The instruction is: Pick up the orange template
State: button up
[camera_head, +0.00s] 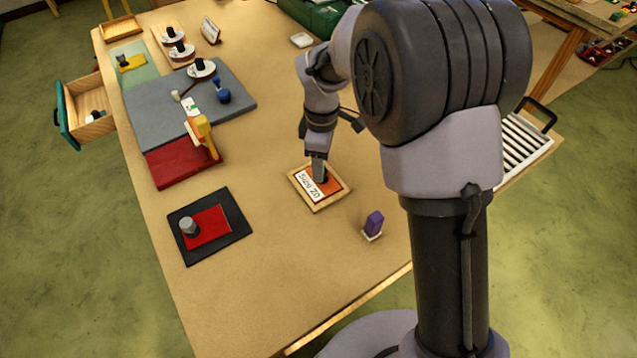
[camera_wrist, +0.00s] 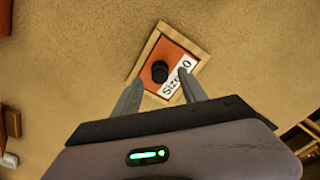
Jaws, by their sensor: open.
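The orange template (camera_head: 331,184) lies in a shallow wooden tray (camera_head: 328,205) on the table, with a white label reading "Size 20" or similar. In the wrist view the orange template (camera_wrist: 178,52) has a round black knob (camera_wrist: 160,72) on top and the label along one side. My gripper (camera_head: 318,172) is just above the template in the head view. In the wrist view my gripper (camera_wrist: 160,83) has its fingers apart, one on each side of the knob. I cannot tell how far above the knob the fingertips are.
A purple block (camera_head: 374,223) stands on the table at the near right. A black mat (camera_head: 240,235) bears a red plate (camera_head: 207,228) with a grey cylinder (camera_head: 188,226). Bare table surrounds the tray.

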notch_tip(320, 180, down, 3)
jog(key=shift+f+b, duration=0.15)
jog(key=shift+b, duration=0.3)
jog(key=shift+c, duration=0.2)
grip_shut()
jog(key=shift+r, duration=0.3)
